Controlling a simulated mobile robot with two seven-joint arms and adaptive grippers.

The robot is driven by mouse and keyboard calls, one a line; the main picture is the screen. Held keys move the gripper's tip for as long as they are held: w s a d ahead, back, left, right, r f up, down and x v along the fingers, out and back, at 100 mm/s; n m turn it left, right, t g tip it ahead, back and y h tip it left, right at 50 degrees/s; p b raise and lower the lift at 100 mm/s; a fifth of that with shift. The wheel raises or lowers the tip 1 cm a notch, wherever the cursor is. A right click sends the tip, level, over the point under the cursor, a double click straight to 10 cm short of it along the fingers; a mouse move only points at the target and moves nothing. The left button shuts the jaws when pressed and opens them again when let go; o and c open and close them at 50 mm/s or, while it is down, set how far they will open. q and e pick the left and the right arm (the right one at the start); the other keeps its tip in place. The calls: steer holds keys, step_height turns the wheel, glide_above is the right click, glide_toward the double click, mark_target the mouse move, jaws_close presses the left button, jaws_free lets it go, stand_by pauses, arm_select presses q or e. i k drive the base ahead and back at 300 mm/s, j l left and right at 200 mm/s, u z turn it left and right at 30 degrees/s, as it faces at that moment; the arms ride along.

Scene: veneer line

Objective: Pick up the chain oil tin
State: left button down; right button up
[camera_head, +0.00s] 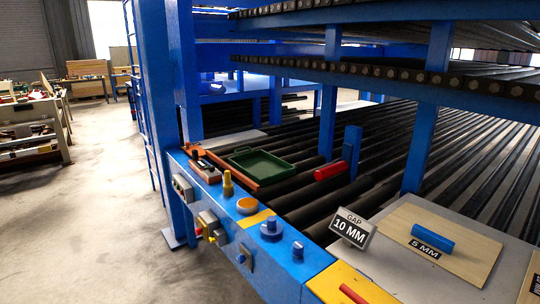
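No thing in view carries a label that I can read as chain oil, so I cannot tell which is the chain oil tin. A red cylinder (331,171) lies on its side on the dark rollers near the middle. A slim yellow item (228,183) stands upright on the blue front rail (318,262). Two blue round items, a larger one (271,229) and a smaller one (298,250), stand further right on the same rail. Neither of my grippers shows in the head view.
A green tray (260,166) sits behind the rail, looking empty. A "GAP 10 MM" sign (352,229) and a pale board (470,262) with a blue block (432,238) are at right. Blue posts (327,120) and upper roller decks limit the space above. The floor at left is open.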

mark_target(245, 205)
steer(key=i+j+z, duration=0.35)
steer(key=j, duration=0.3)
steer(key=i+j+z, duration=0.15)
steer(key=i+j, duration=0.15)
